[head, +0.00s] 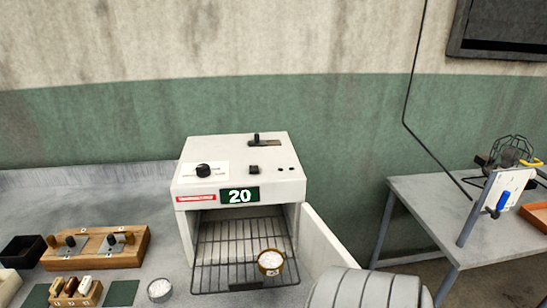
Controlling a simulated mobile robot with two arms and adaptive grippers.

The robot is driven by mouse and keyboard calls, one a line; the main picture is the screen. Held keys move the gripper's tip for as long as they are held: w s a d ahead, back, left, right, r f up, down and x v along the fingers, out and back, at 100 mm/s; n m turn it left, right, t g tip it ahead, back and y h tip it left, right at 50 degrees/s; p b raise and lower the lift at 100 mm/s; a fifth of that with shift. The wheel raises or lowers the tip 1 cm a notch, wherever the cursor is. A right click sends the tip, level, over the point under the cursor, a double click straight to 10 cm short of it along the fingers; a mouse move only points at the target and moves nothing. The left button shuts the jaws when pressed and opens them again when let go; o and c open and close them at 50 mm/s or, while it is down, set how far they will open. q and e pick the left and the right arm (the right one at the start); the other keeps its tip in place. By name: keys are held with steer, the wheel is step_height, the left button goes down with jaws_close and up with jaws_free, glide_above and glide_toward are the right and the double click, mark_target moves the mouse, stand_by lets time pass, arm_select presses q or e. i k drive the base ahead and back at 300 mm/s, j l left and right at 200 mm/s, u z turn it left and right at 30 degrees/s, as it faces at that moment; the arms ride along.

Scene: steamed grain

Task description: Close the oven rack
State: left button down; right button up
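The white oven (240,170) stands on the grey counter, with a green display reading 20 on its front. Its door (325,243) is swung open to the right. The wire oven rack (225,250) sticks out of the chamber toward me, and its front edge has a dark handle plate (244,286). A small round brown-rimmed cup (270,262) with white contents sits on the right front part of the rack. Neither gripper is in view. A grey rounded arm link of mine shows at the bottom, in front of the open door's lower part.
A wooden holder (95,250) with tools, a small wooden block (76,292), a black box (22,251), a dark green mat (121,293) and a small glass dish (160,290) lie left of the oven. A separate grey table (440,210) with a wire cage stands right, across a gap.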

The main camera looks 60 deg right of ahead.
mark_target(237, 286)
steer(key=l+z, duration=0.1)
steer(key=z, duration=0.35)
steer(key=l+z, duration=0.15)
steer(key=z, duration=0.3)
steer(key=k+l+z, duration=0.1)
steer(key=z, duration=0.35)
